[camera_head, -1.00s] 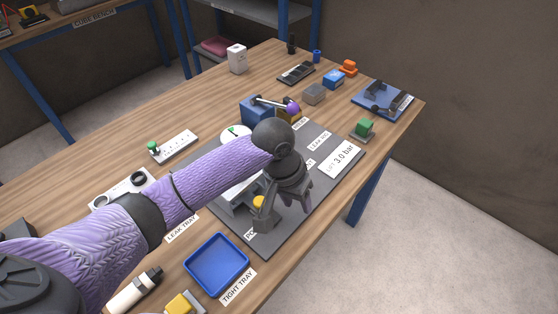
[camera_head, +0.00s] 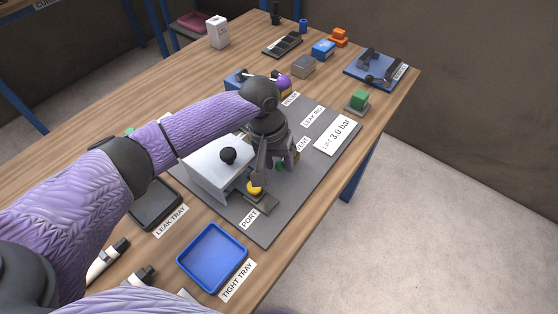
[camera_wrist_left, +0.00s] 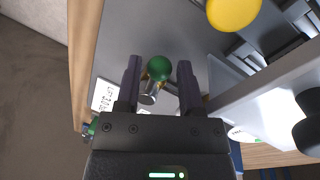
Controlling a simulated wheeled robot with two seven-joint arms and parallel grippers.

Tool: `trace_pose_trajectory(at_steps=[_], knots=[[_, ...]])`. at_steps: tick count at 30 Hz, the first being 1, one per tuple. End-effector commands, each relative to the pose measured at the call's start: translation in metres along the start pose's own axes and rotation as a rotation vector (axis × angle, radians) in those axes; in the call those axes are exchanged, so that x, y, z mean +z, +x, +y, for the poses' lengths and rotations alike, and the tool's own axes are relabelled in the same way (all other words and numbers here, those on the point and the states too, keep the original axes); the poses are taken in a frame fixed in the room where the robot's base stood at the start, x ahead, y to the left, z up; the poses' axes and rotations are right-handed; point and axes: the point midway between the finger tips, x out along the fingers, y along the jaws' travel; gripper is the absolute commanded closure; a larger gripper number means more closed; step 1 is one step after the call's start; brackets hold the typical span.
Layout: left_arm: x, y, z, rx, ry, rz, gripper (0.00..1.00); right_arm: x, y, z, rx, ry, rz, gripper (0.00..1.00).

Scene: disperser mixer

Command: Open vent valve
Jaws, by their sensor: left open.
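The vent valve shows as a green ball knob (camera_wrist_left: 159,68) on a short metal stem (camera_wrist_left: 149,95) in the left wrist view. In the head view only a bit of green (camera_head: 280,167) shows by my fingers, close to the partly covered VENT label (camera_head: 303,146). My left gripper (camera_head: 274,170) points down over the grey board (camera_head: 310,180). Its two dark fingers (camera_wrist_left: 158,85) are open, one on each side of the knob and stem, with visible gaps. Whether the fingertips reach down to the knob's height is unclear. My right gripper is out of view.
A white box with a black knob (camera_head: 228,155) and a yellow knob (camera_head: 254,188) stand close beside the gripper. A blue tray (camera_head: 213,257) and a dark tray (camera_head: 155,204) lie nearer. A purple ball handle (camera_head: 283,82) is behind. The board's right side is mostly flat.

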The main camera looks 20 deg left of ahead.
Motion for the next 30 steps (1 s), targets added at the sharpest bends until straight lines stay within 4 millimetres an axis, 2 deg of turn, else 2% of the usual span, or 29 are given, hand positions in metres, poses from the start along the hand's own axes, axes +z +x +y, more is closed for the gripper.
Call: trace_pose_trajectory(at_steps=[3, 4, 10, 11, 20, 26, 30], knots=[[0.0, -0.001, 0.0, 0.0, 0.0, 0.0, 0.51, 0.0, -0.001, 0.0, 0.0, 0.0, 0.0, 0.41], [0.0, -0.001, 0.0, 0.0, 0.0, 0.0, 0.56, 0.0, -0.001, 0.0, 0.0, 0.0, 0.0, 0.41], [0.0, -0.001, 0.0, 0.0, 0.0, 0.0, 0.98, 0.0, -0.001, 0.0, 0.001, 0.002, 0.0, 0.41], [0.0, -0.001, 0.0, 0.0, 0.0, 0.0, 1.0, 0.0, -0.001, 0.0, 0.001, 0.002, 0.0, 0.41], [0.0, -0.002, 0.001, 0.001, -0.016, 0.003, 1.0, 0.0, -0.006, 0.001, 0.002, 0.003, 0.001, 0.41], [0.002, -0.005, 0.007, 0.001, -0.096, 0.017, 1.0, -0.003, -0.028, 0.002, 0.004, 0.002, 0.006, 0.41], [0.003, -0.006, 0.013, 0.001, -0.2, 0.036, 1.0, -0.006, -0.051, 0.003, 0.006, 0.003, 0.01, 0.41]])
